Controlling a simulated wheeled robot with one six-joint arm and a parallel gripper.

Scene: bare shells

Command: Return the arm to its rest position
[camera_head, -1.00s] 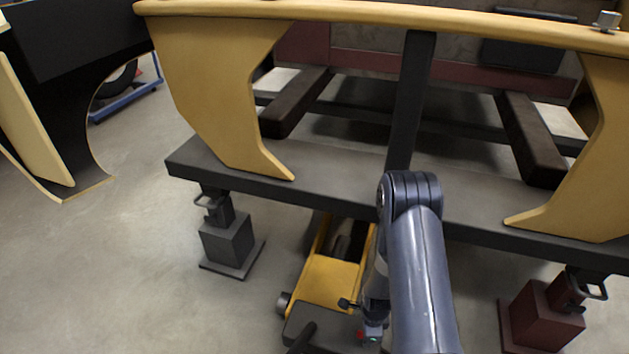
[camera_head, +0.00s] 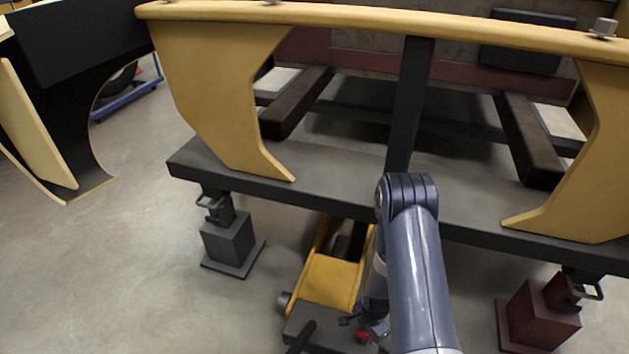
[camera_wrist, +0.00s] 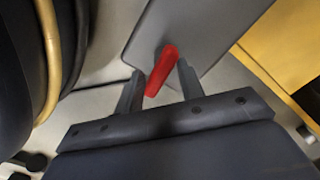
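My arm (camera_head: 415,265) reaches down in front of the frame in the head view, with its end low beside the yellow jack. My gripper (camera_wrist: 159,70) shows in the wrist view with its two dark fingers apart. A red handle-like piece (camera_wrist: 160,72) appears between the fingers, with a gap on each side. The red piece also shows small near the gripper in the head view (camera_head: 362,337). Whether the fingers touch it is hard to tell.
A yellow floor jack (camera_head: 330,280) stands under the dark beam (camera_head: 330,182). A grey stand (camera_head: 229,242) is at the left, a dark red stand (camera_head: 542,315) at the right. Yellow curved shell panels (camera_head: 215,85) rise above. Open floor (camera_head: 130,270) lies to the left.

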